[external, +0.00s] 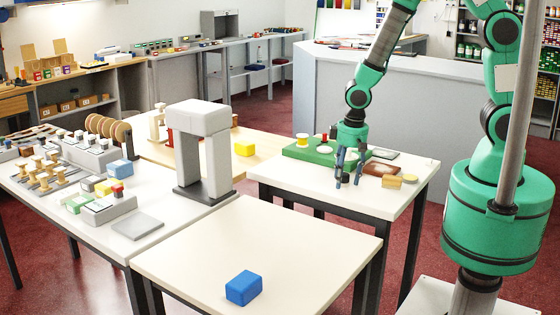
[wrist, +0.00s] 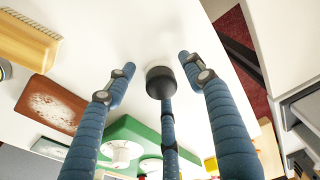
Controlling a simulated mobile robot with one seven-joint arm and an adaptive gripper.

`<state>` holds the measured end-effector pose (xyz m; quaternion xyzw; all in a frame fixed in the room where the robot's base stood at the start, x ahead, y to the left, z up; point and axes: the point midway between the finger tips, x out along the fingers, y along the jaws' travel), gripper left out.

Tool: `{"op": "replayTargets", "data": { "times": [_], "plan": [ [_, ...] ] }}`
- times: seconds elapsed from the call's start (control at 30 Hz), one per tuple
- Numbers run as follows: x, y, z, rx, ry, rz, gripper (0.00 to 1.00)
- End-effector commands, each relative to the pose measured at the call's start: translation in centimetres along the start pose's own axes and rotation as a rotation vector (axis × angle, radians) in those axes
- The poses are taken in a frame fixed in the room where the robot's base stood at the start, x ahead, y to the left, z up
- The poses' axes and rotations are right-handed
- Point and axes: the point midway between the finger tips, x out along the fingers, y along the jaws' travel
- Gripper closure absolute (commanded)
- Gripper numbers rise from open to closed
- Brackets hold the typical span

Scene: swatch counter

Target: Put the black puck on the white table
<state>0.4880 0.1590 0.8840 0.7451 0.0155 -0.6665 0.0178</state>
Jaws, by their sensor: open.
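The black puck (wrist: 160,82) shows in the wrist view as a short dark cylinder on a pale tabletop, between the fingers of my gripper (wrist: 156,72). The side fingers are spread apart, with gaps on both sides of the puck; the middle finger reaches towards it, and I cannot tell whether it touches. In the external view my gripper (external: 347,183) points down low over the right-hand off-white table (external: 290,178); I cannot make the puck out there. A second pale table (external: 200,255) stands in front. I cannot tell which one the task calls white.
A blue block (external: 243,288) sits on the front table, otherwise clear. A grey arch (external: 187,145) stands at its back left.

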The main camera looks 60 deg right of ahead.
Motion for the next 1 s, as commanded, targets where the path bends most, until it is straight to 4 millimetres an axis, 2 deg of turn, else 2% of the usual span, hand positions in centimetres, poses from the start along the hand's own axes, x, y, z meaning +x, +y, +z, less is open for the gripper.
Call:
{"op": "replayTargets", "data": {
  "times": [0.17, 0.37, 0.8, 1.0],
  "plan": [
    [-0.6, 0.0, -0.1, 0.0, 0.001, 0.0, 0.47],
    [-2.5, 0.0, -0.1, 0.0, 0.002, 0.0, 0.47],
    [-9.2, 0.0, -0.2, -0.001, 0.004, -0.001, 0.47],
    [-11.4, 0.0, -0.1, 0.0, 0.002, 0.0, 0.47]
  ]
}}
